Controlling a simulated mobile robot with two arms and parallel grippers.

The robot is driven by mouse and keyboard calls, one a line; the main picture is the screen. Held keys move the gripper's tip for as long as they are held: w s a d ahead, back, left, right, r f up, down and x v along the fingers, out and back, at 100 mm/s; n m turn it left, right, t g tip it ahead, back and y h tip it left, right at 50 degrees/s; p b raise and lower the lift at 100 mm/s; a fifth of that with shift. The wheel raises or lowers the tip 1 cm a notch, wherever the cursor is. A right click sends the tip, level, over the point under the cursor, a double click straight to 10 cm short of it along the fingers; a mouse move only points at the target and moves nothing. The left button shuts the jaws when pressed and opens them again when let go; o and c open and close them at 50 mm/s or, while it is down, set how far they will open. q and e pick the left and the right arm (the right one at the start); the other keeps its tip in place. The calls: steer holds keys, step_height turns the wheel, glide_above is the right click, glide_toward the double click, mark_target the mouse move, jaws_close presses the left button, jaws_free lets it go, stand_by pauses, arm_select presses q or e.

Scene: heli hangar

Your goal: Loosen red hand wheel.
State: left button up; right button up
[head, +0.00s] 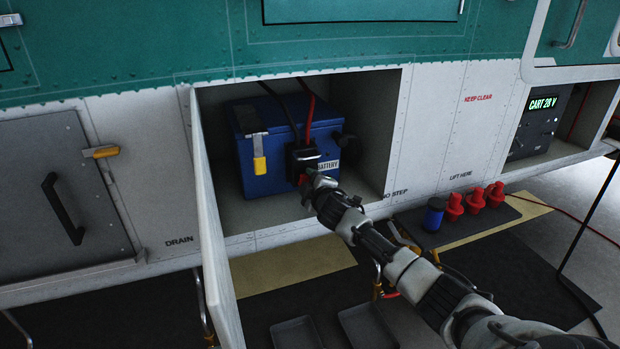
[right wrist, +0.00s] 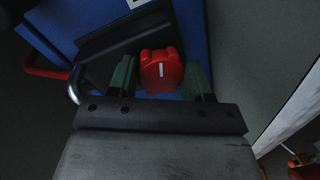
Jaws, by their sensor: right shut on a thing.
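The red hand wheel (right wrist: 161,72) has a lobed rim and a short white mark on its face. It sits at the front of the blue battery (head: 262,170) in the open bay; in the head view only a bit of its red (head: 303,179) shows beside my gripper. My right gripper (head: 314,183) reaches in from the lower right. In the right wrist view its two green fingers stand on either side of the wheel, shut on it. A black connector block (head: 302,154) with a black and a red cable is just above. My left gripper is not in view.
The bay's open door (head: 212,235) stands to the left of the battery. A yellow-tipped latch (head: 259,165) hangs on the battery's front. Red caps (head: 474,200) and a blue can (head: 433,215) stand at right. Trays (head: 296,333) lie below.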

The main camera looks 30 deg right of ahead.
steer(key=n+p, duration=0.1)
steer(key=n, duration=0.3)
steer(key=shift+a+h, duration=0.1)
steer(key=shift+h, duration=0.3)
steer(key=n+h+p, duration=0.1)
steer(key=n, duration=0.4)
steer(key=shift+p, duration=0.3)
steer(key=n, duration=0.5)
steer(key=shift+f+h+p, duration=0.15)
steer(key=shift+h+p, duration=0.2)
steer(key=shift+h, duration=0.05)
steer(key=n, duration=0.5)
steer(key=shift+t+h, duration=0.3)
steer(key=shift+n+p, duration=0.3)
steer(key=shift+n, duration=0.1)
steer(key=o, duration=0.9)
steer(key=shift+s, duration=0.1)
